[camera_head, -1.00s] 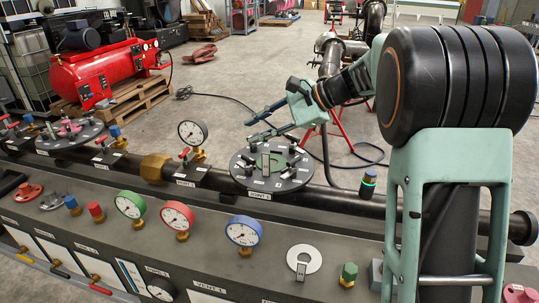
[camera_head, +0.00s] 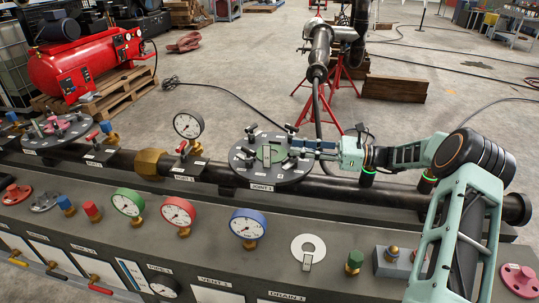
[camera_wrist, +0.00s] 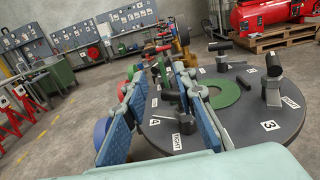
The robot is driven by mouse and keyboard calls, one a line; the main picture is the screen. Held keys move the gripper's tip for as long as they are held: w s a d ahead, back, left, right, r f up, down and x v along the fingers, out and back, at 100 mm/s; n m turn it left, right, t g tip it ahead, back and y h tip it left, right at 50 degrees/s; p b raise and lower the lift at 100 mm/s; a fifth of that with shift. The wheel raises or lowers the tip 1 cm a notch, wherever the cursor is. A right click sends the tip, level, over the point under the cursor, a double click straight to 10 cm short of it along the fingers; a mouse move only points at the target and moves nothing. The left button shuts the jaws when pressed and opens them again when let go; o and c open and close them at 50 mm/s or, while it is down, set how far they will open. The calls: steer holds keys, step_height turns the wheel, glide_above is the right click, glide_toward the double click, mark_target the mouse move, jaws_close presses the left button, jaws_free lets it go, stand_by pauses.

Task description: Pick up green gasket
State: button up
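The green gasket (camera_head: 277,153) is a flat ring lying on the dark round flange marked JOINT 1 (camera_head: 240,163), among upright black-topped clamps. A pale grey-green upright piece stands at its middle. In the wrist view the green ring (camera_wrist: 235,95) lies to the right of my fingers. My gripper (camera_head: 299,147) reaches in from the right, with its blue-padded fingers over the right side of the flange. In the wrist view my gripper (camera_wrist: 157,72) has its two fingers apart. I see no gasket held; the near finger partly covers the left side of the ring's area.
Another flange (camera_head: 55,132) is at left.

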mark_target(267, 145)
steer(key=a, duration=0.3)
steer(key=w+a, duration=0.1)
steer(key=a, duration=0.2)
steer(key=w+a, duration=0.1)
steer(key=a, duration=0.3)
steer(key=shift+a+f, duration=0.1)
jaws_close()
